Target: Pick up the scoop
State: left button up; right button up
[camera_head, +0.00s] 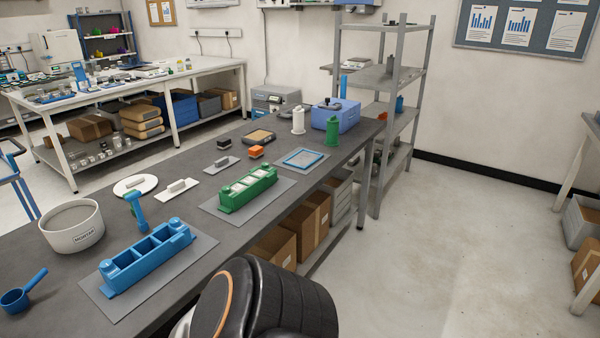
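A blue scoop (15,300) with a round cup and a straight handle lies on the dark grey bench (70,290) at the lower left, close to the picture's left edge. The scoop stands apart from the bucket. Neither of my grippers shows; a black and grey part of my own body fills the bottom middle, in front of the bench edge.
Right of the scoop, a blue mould (147,262) lies on a grey mat, with a blue mallet-like tool (137,210) behind it. A green mould (247,190), white trowel-like floats (176,187) and a blue box (345,115) stand farther back. Open floor lies right.

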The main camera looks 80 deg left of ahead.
aim_at(15, 300)
jog(key=z, duration=4.65)
